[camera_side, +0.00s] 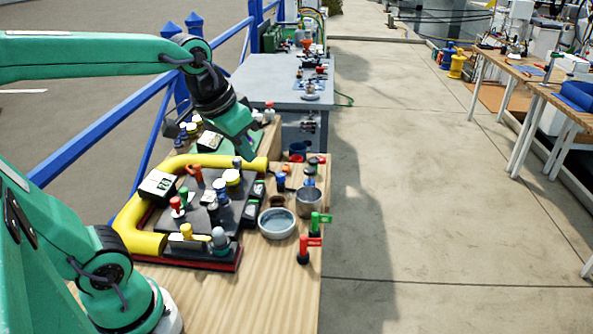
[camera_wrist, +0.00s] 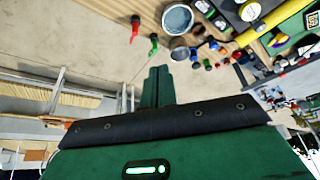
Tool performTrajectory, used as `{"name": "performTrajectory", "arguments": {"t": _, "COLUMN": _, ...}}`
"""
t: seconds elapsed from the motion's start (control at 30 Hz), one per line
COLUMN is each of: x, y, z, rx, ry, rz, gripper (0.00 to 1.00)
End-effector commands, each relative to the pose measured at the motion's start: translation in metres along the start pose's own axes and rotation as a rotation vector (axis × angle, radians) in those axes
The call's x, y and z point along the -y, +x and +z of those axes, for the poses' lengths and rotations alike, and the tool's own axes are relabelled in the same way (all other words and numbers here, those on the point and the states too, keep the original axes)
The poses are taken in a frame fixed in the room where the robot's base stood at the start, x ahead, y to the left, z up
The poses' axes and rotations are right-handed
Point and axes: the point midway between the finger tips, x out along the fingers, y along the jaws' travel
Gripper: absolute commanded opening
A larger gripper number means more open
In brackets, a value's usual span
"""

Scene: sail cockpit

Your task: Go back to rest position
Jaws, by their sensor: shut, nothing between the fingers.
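My gripper (camera_side: 246,150) is at the end of my green arm, above the far end of the wooden bench (camera_side: 240,300). In the wrist view its two green fingers (camera_wrist: 157,86) lie together, shut with nothing between them. Close to it in the side view is the bent yellow pipe (camera_side: 137,215), which runs around a dark panel (camera_side: 205,215) carrying several knobs and switches. I cannot tell the exact height of the gripper above the bench.
A bowl of bluish content (camera_side: 277,223), a grey cup (camera_side: 309,203), a green handle (camera_side: 318,224) and a red handle (camera_side: 304,250) stand along the bench's right edge. A blue railing (camera_side: 100,125) runs along the left. A grey table (camera_side: 270,88) stands behind.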

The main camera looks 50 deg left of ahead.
Motion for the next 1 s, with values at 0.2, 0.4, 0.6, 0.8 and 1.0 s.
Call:
{"name": "performTrajectory", "arguments": {"t": 0.2, "x": -0.006, "y": -0.002, "z": 0.042, "rx": -0.056, "ry": 0.028, "rz": 0.011, "gripper": 0.00}}
{"name": "performTrajectory", "arguments": {"t": 0.4, "x": -0.009, "y": 0.001, "z": 0.066, "rx": -0.087, "ry": 0.043, "rz": 0.018, "gripper": 0.00}}
{"name": "performTrajectory", "arguments": {"t": 0.6, "x": -0.010, "y": 0.003, "z": 0.073, "rx": -0.095, "ry": 0.047, "rz": 0.020, "gripper": 0.00}}
{"name": "performTrajectory", "arguments": {"t": 0.8, "x": -0.010, "y": 0.003, "z": 0.072, "rx": -0.095, "ry": 0.047, "rz": 0.020, "gripper": 0.00}}
{"name": "performTrajectory", "arguments": {"t": 1.0, "x": -0.010, "y": 0.003, "z": 0.072, "rx": -0.094, "ry": 0.047, "rz": 0.020, "gripper": 0.00}}
